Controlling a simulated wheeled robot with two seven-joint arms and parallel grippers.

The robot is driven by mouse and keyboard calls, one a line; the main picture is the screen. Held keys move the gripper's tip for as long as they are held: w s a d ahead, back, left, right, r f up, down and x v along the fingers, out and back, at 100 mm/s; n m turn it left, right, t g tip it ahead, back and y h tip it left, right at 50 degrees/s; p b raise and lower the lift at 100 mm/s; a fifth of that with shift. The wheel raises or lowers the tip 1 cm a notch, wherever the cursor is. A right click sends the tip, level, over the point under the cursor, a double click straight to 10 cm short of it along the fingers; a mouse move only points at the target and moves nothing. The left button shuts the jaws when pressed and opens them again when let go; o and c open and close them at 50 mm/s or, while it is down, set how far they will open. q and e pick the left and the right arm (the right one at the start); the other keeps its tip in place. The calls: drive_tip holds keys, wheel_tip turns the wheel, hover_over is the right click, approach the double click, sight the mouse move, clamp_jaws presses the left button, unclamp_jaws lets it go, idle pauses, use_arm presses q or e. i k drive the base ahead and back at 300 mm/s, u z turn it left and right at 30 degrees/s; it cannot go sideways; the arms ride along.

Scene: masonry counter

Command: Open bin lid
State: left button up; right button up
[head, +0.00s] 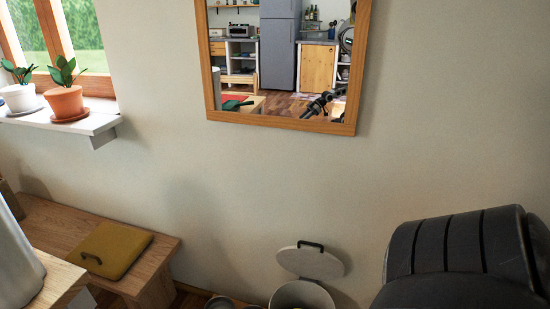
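A pale round bin (303,296) stands on the floor against the wall at the bottom edge of the head view, and only its upper part shows. Its pale round lid (312,263), with a dark handle (311,245), is tilted up behind the bin's rim, near the wall, so the top of the bin appears uncovered. A large black part of my arm fills the lower right corner. Neither of my grippers shows directly in the view. A small dark arm shape appears in the mirror, too small to tell its state.
A grey tapered object (17,262) is at the left edge. Potted plants (63,103) stand on the white sill (60,122). A wood-framed mirror (283,122) hangs above. Round items (220,303) lie left of the bin.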

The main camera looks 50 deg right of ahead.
sight(311, 264)
drive_tip(key=u, duration=2.45)
drive_tip(key=k, duration=1.2)
drive_tip(key=z, duration=2.55)
